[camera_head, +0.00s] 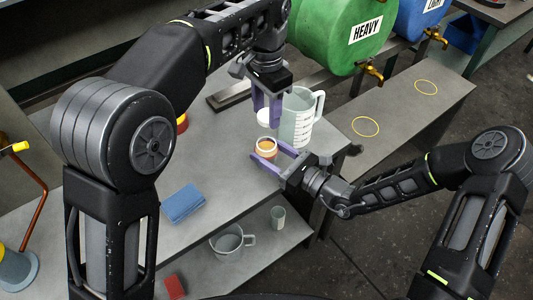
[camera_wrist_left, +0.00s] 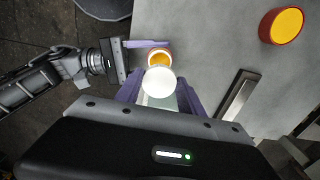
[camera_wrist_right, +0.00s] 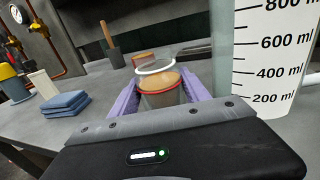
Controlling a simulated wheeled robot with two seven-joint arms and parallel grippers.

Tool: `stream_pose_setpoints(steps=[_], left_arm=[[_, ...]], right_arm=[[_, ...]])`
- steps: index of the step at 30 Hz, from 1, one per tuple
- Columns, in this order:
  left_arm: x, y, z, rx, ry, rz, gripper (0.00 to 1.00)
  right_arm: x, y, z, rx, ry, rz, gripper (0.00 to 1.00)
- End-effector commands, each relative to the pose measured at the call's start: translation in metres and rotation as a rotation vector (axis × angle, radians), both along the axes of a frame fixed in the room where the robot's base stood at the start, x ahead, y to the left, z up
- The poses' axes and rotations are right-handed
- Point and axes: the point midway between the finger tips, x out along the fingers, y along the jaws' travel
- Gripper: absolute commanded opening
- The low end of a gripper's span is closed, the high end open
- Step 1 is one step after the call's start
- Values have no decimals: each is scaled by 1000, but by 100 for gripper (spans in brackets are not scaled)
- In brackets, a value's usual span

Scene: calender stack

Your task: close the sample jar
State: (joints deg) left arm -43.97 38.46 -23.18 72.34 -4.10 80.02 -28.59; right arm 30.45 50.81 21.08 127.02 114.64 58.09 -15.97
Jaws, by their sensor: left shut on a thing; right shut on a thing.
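The sample jar (camera_head: 266,147), small with an orange-red rim and orange contents, is open at the top. My right gripper (camera_head: 267,154) is shut around its sides; the jar also shows between its purple fingers in the right wrist view (camera_wrist_right: 161,92). My left gripper (camera_head: 266,117) points down and is shut on the round white lid (camera_head: 264,115). The lid also shows between its fingers in the left wrist view (camera_wrist_left: 158,82), partly covering the jar (camera_wrist_left: 159,58). In the right wrist view the lid (camera_wrist_right: 155,67) is above and beyond the jar, apart from it.
A measuring jug (camera_head: 299,116) stands close beside both grippers. A green HEAVY barrel (camera_head: 335,35) with a tap is behind. Blue cloths (camera_head: 183,203) lie on the bench front. A mug (camera_head: 228,242) and small beaker (camera_head: 278,217) are on the lower shelf.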

Motion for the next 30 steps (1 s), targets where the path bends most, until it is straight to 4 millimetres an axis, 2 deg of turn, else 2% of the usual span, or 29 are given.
stream_pose_setpoints(steps=[1, 6, 17, 27, 30], left_arm=[[0, 0, 0, 0, 0, 0, 9], [0, 0, 0, 0, 0, 0, 9], [0, 0, -3, 1, 1, 0, 9], [-3, 4, -45, 1, 2, 0, 9], [-3, 4, -50, -1, -1, 0, 9]], right_arm=[[0, 0, 0, 0, 0, 0, 14], [0, 0, 0, 0, 0, 0, 0], [0, 0, 0, 0, 0, 0, 0], [0, 0, 0, 0, 0, 0, 0], [0, 0, 0, 0, 0, 0, 0]])
